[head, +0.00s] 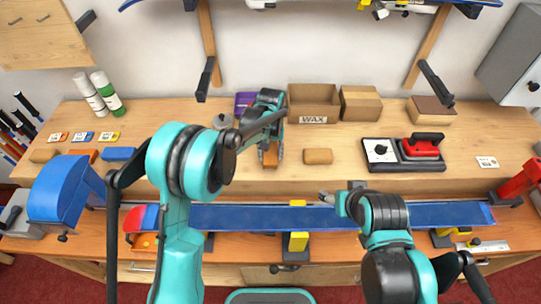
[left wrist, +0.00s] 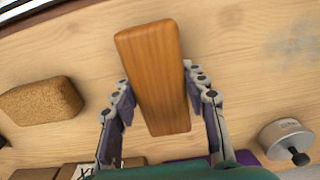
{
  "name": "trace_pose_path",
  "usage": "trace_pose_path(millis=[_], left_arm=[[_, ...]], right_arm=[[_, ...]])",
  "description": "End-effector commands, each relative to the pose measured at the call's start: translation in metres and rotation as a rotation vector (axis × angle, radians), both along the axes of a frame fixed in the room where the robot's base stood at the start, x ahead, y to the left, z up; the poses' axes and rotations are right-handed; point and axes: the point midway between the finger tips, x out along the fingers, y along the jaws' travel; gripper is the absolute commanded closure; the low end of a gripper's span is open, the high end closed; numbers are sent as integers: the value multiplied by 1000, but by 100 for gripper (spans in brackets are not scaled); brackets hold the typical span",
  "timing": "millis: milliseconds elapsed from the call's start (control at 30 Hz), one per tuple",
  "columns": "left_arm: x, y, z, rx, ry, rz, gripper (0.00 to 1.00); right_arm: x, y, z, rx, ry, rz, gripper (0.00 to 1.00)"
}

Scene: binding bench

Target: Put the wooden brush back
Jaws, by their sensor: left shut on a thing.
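The wooden brush (left wrist: 155,75) shows in the left wrist view as a brown wooden block between my left gripper's fingers (left wrist: 165,110). In the head view, my left gripper (head: 270,150) is over the back part of the bench, in front of the cardboard boxes. It is shut on the brush (head: 270,160), whose end shows below the fingers. The brush's underside is hidden, and I cannot tell whether it touches the bench. My right gripper (head: 335,197) is small and partly hidden by its arm above the long blue ski; its fingers are unclear.
A cork block (head: 318,156) lies right of the brush. A red iron (head: 421,146) sits at the right. The long blue ski (head: 265,217) spans the front on supports. A round metal tin (left wrist: 288,139) is nearby.

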Motion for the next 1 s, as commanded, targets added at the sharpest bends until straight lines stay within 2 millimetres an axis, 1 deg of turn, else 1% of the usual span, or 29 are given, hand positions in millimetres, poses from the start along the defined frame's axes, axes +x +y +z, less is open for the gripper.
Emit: trace_pose_path(millis=[33, 233, 400, 433, 467, 500, 833, 933, 1000], left_arm=[[0, 0, -4, 0, 0, 0, 88], [0, 0, -2, 0, 0, 0, 88], [0, 0, -8, 0, 0, 0, 88], [0, 0, -7, 0, 0, 0, 49], [0, 0, -7, 0, 0, 0, 41], [0, 0, -6, 0, 0, 0, 36], [0, 0, -3, 0, 0, 0, 36], [0, 0, 7, 0, 0, 0, 36], [0, 0, 19, 0, 0, 0, 36]], right_arm=[[0, 0, -1, 0, 0, 0, 36], [0, 0, 0, 0, 0, 0, 36], [0, 0, -5, 0, 0, 0, 36], [0, 0, -4, 0, 0, 0, 36], [0, 0, -4, 0, 0, 0, 36], [0, 0, -4, 0, 0, 0, 36], [0, 0, -1, 0, 0, 0, 36], [0, 0, 2, 0, 0, 0, 36], [0, 0, 5, 0, 0, 0, 36]])
